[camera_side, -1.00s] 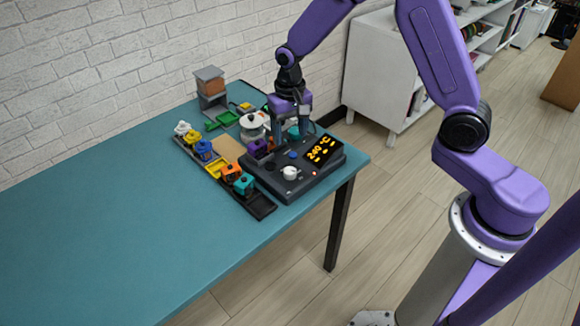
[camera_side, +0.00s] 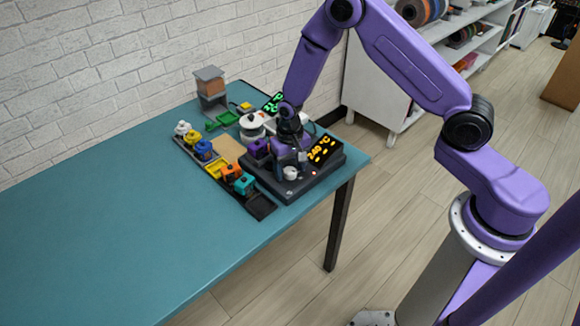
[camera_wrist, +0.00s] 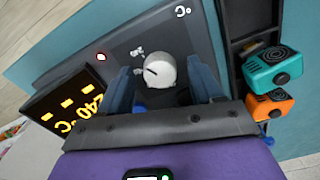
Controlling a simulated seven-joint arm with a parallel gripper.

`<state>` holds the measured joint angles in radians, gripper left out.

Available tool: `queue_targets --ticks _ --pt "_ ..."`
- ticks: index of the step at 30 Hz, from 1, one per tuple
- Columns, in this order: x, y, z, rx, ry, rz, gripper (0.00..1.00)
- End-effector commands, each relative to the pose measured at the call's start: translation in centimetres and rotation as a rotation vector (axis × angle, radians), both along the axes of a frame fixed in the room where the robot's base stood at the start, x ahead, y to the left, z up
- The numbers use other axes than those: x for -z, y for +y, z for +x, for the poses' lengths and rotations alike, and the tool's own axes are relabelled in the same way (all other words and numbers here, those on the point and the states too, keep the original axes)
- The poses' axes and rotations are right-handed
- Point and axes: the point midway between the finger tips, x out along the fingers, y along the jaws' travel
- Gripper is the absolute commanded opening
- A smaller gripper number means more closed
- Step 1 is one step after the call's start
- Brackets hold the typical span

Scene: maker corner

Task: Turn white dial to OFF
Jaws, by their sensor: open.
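The white dial (camera_side: 291,173) stands on the dark control box (camera_side: 318,181), near its front edge, and a small red light glows close by. In the wrist view the white dial (camera_wrist: 160,71) shows a dark pointer line on its top and lies between my two fingers. My gripper (camera_wrist: 165,85) is open around the dial, with one finger on each side; I cannot tell whether they touch it. In the side view my gripper (camera_side: 290,160) is low over the box and partly hides it. The display (camera_side: 323,149) reads 240 °C in yellow.
A dark tray (camera_side: 262,208) beside the box holds coloured blocks, including a teal one (camera_side: 244,184) and an orange one (camera_side: 231,171). A white round pot (camera_side: 252,122) and a grey stand (camera_side: 210,86) are behind. The table's left side (camera_side: 110,220) is clear.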

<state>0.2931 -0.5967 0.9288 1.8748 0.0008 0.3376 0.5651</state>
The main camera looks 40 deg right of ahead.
Motion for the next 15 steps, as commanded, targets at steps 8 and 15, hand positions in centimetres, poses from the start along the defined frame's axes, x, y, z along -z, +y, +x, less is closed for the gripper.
queue_targets --ticks 8,15 --pt "0.00 0.01 0.01 0.000 0.000 0.000 0.46" --pt "-0.02 0.01 0.00 -0.001 0.000 0.000 0.09"
